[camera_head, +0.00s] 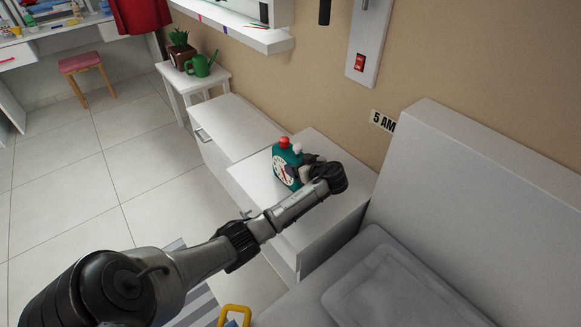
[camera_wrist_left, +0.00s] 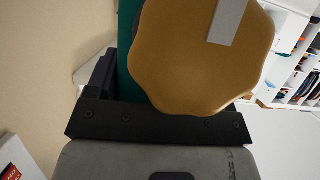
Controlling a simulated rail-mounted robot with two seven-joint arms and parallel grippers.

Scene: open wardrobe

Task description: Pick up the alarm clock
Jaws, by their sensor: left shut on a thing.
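The alarm clock (camera_head: 286,165) is teal with a white face and a red knob on top. It is at the top of the white bedside cabinet (camera_head: 325,228), upright; I cannot tell whether it touches the surface. My left gripper (camera_head: 308,168) reaches it from the right side and is shut on it. In the left wrist view, a golden scalloped disc with a grey strip and a teal part of the clock (camera_wrist_left: 125,50) fill the space before the dark gripper bar (camera_wrist_left: 155,122). The fingertips are largely hidden. My right gripper is not in view.
A second white cabinet (camera_head: 235,125) adjoins on the left, its top clear. Beyond it a small table (camera_head: 195,82) holds a green watering can (camera_head: 202,65) and a potted plant (camera_head: 180,42). A grey bed (camera_head: 480,200) stands at the right. A wall shelf (camera_head: 235,25) hangs above.

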